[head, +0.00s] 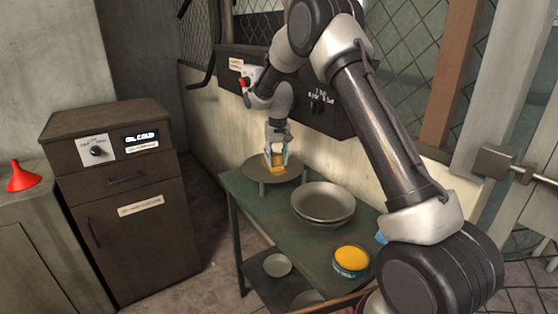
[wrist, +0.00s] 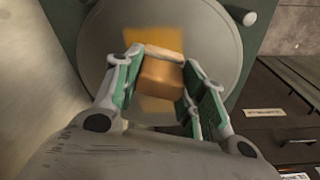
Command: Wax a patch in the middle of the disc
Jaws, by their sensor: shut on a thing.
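The metal disc (head: 257,174) sits at the far left end of the green table, and it fills much of the wrist view (wrist: 101,42). My gripper (head: 276,162) is over the disc, shut on a tan block (wrist: 160,76). A yellow-orange patch (wrist: 146,30) shows on the disc around and beyond the block, near the disc's middle. The block is at or very close to the disc's face; I cannot tell whether it touches. A round tin of yellow wax (head: 351,258) stands open at the table's near right end.
Stacked metal bowls (head: 322,203) stand on the green table (head: 290,235) between disc and tin. A lower shelf holds more dishes (head: 277,265). A dark control panel (head: 318,103) is on the wall behind. A brown cabinet (head: 128,195) and a red funnel (head: 22,178) are at left.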

